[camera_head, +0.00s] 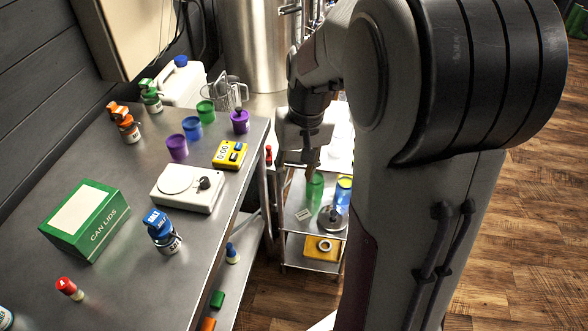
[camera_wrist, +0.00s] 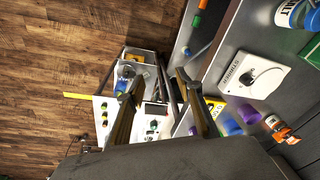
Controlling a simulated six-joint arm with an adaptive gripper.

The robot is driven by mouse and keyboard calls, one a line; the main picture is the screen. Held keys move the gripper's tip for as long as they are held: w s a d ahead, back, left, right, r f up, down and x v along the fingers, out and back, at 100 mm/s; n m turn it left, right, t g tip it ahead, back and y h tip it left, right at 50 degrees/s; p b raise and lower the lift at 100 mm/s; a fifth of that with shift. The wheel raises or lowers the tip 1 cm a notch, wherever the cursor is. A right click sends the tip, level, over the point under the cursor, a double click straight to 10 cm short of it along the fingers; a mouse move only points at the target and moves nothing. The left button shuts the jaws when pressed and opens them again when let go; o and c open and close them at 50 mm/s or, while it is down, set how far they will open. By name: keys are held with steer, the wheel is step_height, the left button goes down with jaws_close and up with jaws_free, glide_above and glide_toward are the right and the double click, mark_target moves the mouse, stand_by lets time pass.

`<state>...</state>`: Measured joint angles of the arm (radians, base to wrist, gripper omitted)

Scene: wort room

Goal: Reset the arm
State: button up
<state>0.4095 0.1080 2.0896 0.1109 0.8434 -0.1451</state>
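My gripper (camera_head: 297,166) hangs in the air in the head view, beside the right edge of the steel table and above the small cart. In the wrist view my gripper (camera_wrist: 158,78) has its two fingers spread apart with nothing between them. My arm reaches in from the right of the head view and hides part of the cart and what lies behind it. The fingers appear apart from the table and its items.
The cart (camera_head: 292,250) holds a green glass (camera_head: 315,190). A steel tank (camera_head: 255,45) stands behind.

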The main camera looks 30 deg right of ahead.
steer(key=shift+w+a+r, duration=0.1)
steer(key=shift+a+r, duration=0.1)
steer(key=shift+r, duration=0.1)
stand_by(0.5)
steer(key=s+a+r+n+t, duration=0.2)
steer(key=s+a+r, duration=0.2)
steer(key=s+a, duration=0.2)
steer(key=s+a+r+n+t, duration=0.1)
steer(key=s+a+r+t, duration=0.1)
steer(key=s+a+r, duration=0.3)
steer(key=s+a, duration=0.2)
steer(key=s, duration=0.2)
steer(key=shift+s+a+r+n, duration=0.2)
steer(key=shift+s+a+n, duration=0.1)
steer(key=shift+s+n, duration=0.1)
steer(key=shift+c, duration=0.4)
stand_by(2.9)
